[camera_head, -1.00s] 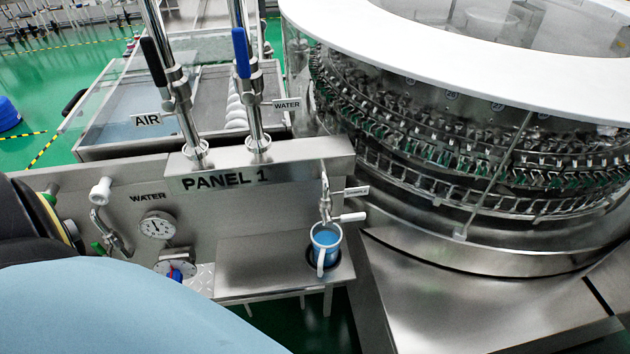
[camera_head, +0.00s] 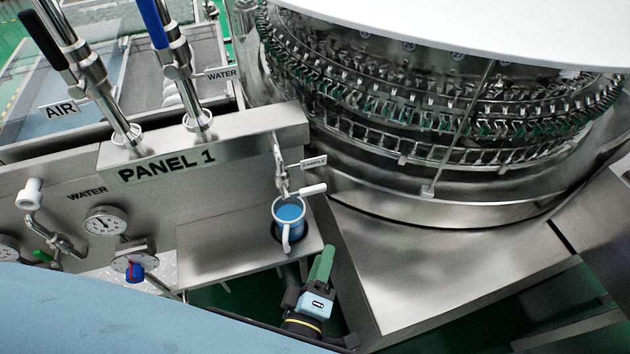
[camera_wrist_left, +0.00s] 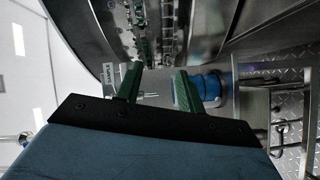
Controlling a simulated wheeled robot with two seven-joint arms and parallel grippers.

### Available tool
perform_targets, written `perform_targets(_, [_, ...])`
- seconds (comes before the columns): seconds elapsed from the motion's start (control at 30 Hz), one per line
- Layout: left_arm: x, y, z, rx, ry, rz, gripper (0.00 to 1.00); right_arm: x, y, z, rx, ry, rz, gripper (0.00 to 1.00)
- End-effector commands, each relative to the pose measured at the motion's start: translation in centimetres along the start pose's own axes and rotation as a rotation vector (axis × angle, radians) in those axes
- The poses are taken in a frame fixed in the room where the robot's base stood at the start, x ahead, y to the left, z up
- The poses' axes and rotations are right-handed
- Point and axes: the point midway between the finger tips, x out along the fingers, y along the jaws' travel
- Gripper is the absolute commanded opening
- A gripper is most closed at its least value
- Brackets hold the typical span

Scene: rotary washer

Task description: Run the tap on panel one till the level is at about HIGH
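The panel one sample tap (camera_head: 281,170) has a white lever (camera_head: 312,190) pointing right. A blue mug (camera_head: 289,212) with a white rim and handle stands upright on the steel shelf under the spout. Its inside looks blue; I cannot make out a level mark or a stream. My left gripper (camera_head: 323,262), with green fingers, is right of and below the mug, apart from the lever. In the left wrist view its fingers are spread with nothing held between them, and the mug (camera_wrist_left: 210,87) shows beyond the right finger. My right gripper is not in view.
The panel (camera_head: 165,165) carries two upright pipes with levers, a gauge (camera_head: 105,221) and a white-handled valve (camera_head: 32,192). The rotary washer (camera_head: 430,130) fills the upper right. A sloped steel plate (camera_head: 430,260) lies right of my gripper.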

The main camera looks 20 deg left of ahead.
Motion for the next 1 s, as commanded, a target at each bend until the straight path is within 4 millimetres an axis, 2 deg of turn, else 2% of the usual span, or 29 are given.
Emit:
perform_targets(0.03, [-0.1, 1.9, -1.2, -0.088, 0.059, 0.013, 0.38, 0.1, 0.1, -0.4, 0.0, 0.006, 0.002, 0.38])
perform_targets(0.1, [-0.3, 3.8, -2.5, -0.183, 0.12, 0.023, 0.38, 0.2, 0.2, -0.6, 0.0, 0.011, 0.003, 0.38])
perform_targets(0.23, [-0.5, 5.6, -4.0, -0.287, 0.185, 0.027, 0.38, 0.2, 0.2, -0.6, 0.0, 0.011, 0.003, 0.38])
perform_targets(0.37, [0.1, 6.1, -4.6, -0.315, 0.204, 0.029, 0.38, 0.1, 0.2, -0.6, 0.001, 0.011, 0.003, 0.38])
perform_targets(0.47, [1.4, 6.1, -4.9, -0.314, 0.205, 0.03, 0.38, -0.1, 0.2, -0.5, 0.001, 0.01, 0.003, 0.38])
perform_targets(0.8, [8.5, 6.1, -6.3, -0.31, 0.202, 0.031, 0.38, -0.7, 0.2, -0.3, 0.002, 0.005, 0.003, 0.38])
perform_targets(1.0, [11.3, 6.0, -6.8, -0.309, 0.2, 0.03, 0.38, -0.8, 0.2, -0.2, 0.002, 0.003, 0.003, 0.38])
